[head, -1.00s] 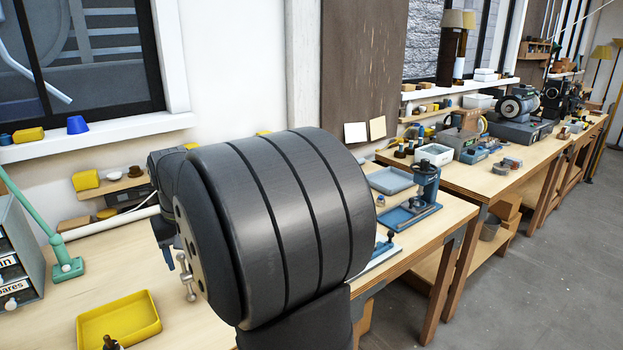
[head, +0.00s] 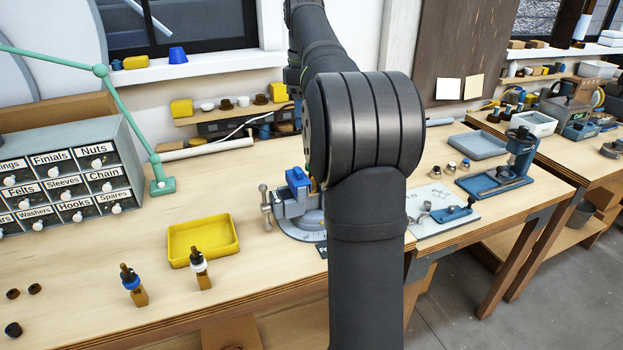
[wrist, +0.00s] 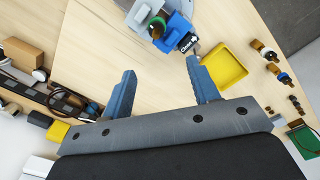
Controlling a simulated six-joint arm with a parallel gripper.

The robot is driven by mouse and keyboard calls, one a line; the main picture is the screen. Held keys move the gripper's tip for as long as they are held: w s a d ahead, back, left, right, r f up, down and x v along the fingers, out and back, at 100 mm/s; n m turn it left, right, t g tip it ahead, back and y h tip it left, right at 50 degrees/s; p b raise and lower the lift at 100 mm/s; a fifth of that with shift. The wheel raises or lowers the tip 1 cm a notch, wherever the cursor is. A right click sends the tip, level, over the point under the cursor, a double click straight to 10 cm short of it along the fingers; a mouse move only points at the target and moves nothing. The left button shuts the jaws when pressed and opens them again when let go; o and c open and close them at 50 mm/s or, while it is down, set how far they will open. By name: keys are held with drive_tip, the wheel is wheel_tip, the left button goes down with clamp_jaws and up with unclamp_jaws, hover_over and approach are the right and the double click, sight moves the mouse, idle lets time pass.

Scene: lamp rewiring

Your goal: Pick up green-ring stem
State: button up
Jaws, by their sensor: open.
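In the wrist view, a small part with a green ring (wrist: 157,25) shows at the top beside the blue-jawed vise (wrist: 178,28); its shape is too small to tell for sure. In the head view, the vise (head: 292,200) is partly behind my arm and I cannot make out a green ring. Two stems stand in wooden blocks: a blue-ring stem (head: 131,283) and a white-ring stem (head: 200,268). My gripper (wrist: 160,68) is open, with nothing between its blue fingers, above the bench and apart from the vise. In the head view it is hidden.
A yellow tray (head: 200,262) lies left of the vise. A labelled drawer cabinet (head: 65,170) and a green lamp arm (head: 135,120) stand farther left. A white plate (head: 430,215) with fittings and a blue press (head: 515,160) are at right.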

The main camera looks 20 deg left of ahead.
drive_tip(key=f+n, duration=0.1)
drive_tip(key=f, duration=0.2)
drive_tip(key=w+d+f+n, duration=0.1)
drive_tip(key=f, duration=0.5)
drive_tip(key=shift+w+d+n, duration=0.35)
drive_tip(key=shift+w+n, duration=0.05)
drive_tip(key=shift+s+a+f, duration=0.1)
drive_tip(key=shift+s+f, duration=0.1)
drive_tip(key=shift+f, duration=0.7)
drive_tip(key=shift+s+a+f, duration=0.1)
drive_tip(key=shift+s+f, duration=0.05)
drive_tip(key=shift+f, duration=0.8)
drive_tip(key=shift+s+a+f, duration=0.1)
drive_tip(key=shift+s+f, duration=0.1)
drive_tip(key=shift+f, duration=0.7)
clamp_jaws()
